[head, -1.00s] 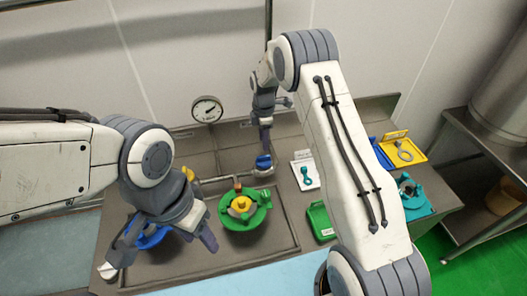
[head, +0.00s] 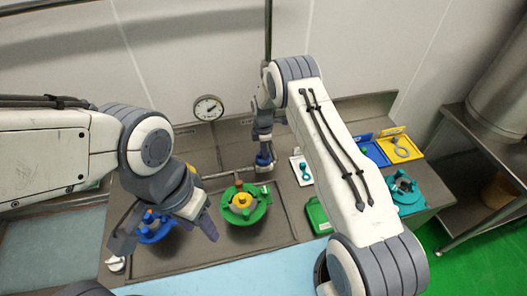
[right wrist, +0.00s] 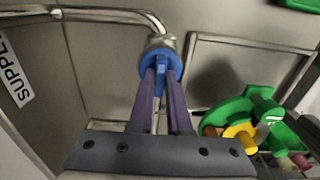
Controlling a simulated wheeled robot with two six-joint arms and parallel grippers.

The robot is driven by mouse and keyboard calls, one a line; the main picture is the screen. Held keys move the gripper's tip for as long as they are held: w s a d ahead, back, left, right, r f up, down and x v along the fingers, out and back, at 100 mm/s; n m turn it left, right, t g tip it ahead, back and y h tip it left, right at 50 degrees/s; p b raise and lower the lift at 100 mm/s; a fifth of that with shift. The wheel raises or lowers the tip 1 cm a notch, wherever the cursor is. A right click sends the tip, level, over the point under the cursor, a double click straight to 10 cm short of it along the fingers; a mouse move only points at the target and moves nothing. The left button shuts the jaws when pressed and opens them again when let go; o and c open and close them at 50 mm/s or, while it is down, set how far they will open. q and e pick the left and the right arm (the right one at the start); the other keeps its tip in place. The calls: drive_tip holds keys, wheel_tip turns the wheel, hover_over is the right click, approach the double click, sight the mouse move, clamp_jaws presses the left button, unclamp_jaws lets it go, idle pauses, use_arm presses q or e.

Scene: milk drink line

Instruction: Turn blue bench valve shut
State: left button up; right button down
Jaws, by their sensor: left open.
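The blue bench valve (right wrist: 160,66) sits on the end of a metal pipe at the bench back. It also shows in the head view (head: 263,159), partly hidden by my right gripper. My right gripper (right wrist: 161,85) has its two dark fingers close on either side of the blue handle and appears shut on it. My left gripper (head: 165,222) is open over the left part of the bench. A blue round fitting (head: 155,233) shows below and between its fingers, partly hidden.
A green ring with a yellow centre (head: 244,204) lies in the sunken bench area between my arms. A gauge (head: 208,107) is on the back wall.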

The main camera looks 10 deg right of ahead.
drive_tip(key=shift+f+m+b, duration=0.2)
drive_tip(key=shift+m+b, duration=0.6)
drive_tip(key=shift+b, duration=0.45)
drive_tip(key=m+b, duration=0.4)
drive_tip(key=shift+m+b, duration=0.85)
drive_tip(key=shift+m, duration=0.25)
drive_tip(key=m+b, duration=0.3)
drive_tip(key=m, duration=0.2)
drive_tip(key=shift+r, duration=0.1)
drive_tip(key=m+b, duration=0.1)
drive_tip(key=m, duration=0.4)
drive_tip(key=shift+r+b, duration=0.1)
drive_tip(key=shift+b, duration=0.25)
drive_tip(key=c, duration=0.9)
unclamp_jaws()
